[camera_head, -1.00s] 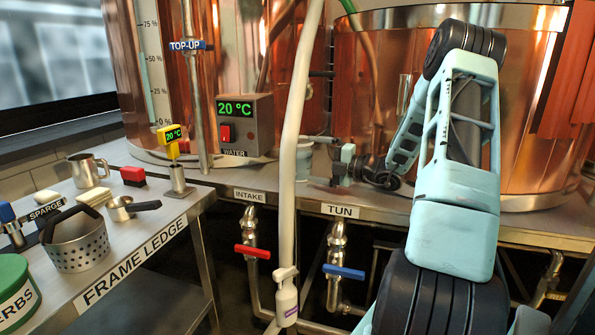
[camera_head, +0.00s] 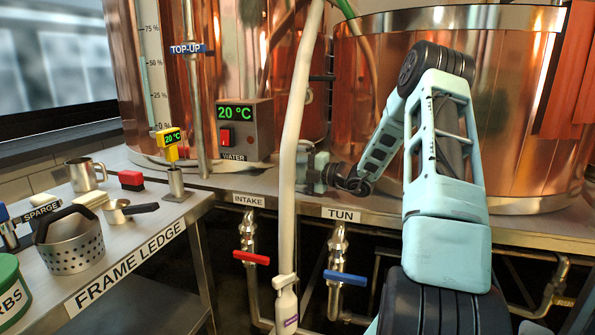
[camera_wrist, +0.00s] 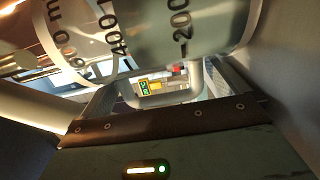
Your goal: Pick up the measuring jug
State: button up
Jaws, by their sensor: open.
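The measuring jug (camera_wrist: 145,35) fills the top of the wrist view, a see-through greyish cylinder with dark 200, 400 and 600 ml marks. It appears tilted there because of the camera angle. Its handle (camera_wrist: 160,99) shows as a loop between the fingers of my gripper (camera_wrist: 168,92). The gripper is open, with a finger at each side of the handle; I cannot tell whether either touches it. In the head view my gripper (camera_head: 318,172) is at the bench beside the pale hose, and the jug is mostly hidden behind gripper and hose.
The pale hose (camera_head: 293,120) hangs close to the left of my gripper. A copper vessel (camera_head: 515,110) stands behind my arm. The water control box (camera_head: 244,130) is to the left. The frame ledge (camera_head: 165,215) holds a perforated basket (camera_head: 75,245), a mug (camera_head: 86,173) and other small items.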

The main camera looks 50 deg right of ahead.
jog(key=shift+c, duration=0.3)
jog(key=c, duration=1)
jog(key=shift+c, duration=1.3)
jog(key=shift+r, duration=0.15)
